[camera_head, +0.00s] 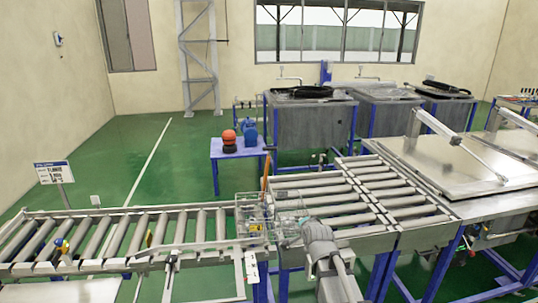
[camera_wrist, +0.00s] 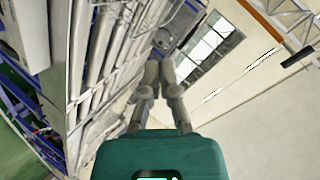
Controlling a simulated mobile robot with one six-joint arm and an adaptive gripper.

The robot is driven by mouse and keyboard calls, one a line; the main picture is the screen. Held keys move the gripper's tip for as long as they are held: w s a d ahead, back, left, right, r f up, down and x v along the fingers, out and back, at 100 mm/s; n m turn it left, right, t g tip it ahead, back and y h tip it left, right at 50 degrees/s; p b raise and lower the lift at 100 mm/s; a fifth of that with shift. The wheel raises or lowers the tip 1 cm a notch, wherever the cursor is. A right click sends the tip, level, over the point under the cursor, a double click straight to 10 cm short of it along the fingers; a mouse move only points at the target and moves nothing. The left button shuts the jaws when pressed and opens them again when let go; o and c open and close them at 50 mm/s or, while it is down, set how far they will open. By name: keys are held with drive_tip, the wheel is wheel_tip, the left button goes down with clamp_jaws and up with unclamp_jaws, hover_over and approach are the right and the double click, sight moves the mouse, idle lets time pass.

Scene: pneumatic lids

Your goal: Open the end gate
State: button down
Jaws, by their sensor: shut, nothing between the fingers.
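No part is plainly marked as the end gate. A clear, frame-like piece (camera_head: 254,216) stands across the roller line where its left run meets the right section, and it may be the gate. A thin orange upright bar (camera_head: 265,172) rises just behind it. My grey arm reaches in from the front, to the right of the clear piece; its end is hard to make out in the head view. In the wrist view, my gripper (camera_wrist: 160,52) has its grey fingers together beyond the teal body, with nothing held. Contact with the gate cannot be told.
A roller conveyor (camera_head: 127,238) runs left, and a wider roller section (camera_head: 385,195) lies right. A blue table (camera_head: 238,150) and grey tanks (camera_head: 305,122) stand behind. Green floor is open at the back left.

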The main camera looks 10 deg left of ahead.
sight(269, 150)
drive_tip(key=w+a+r+m+t+y, duration=0.1)
drive_tip(key=w+a+r+m+t, duration=0.1)
drive_tip(key=r, duration=0.4)
drive_tip(key=w+a+r+m+t+y, duration=0.2)
drive_tip(key=a+r+m+t, duration=0.2)
drive_tip(key=a+r, duration=0.3)
drive_tip(key=shift+w+a+r+m+t, duration=0.2)
drive_tip(key=shift+w+r+m+t, duration=0.1)
drive_tip(key=shift+t, duration=0.6)
drive_tip(key=p+x, duration=0.4)
drive_tip(key=x, duration=1)
drive_tip(key=shift+a, duration=0.15)
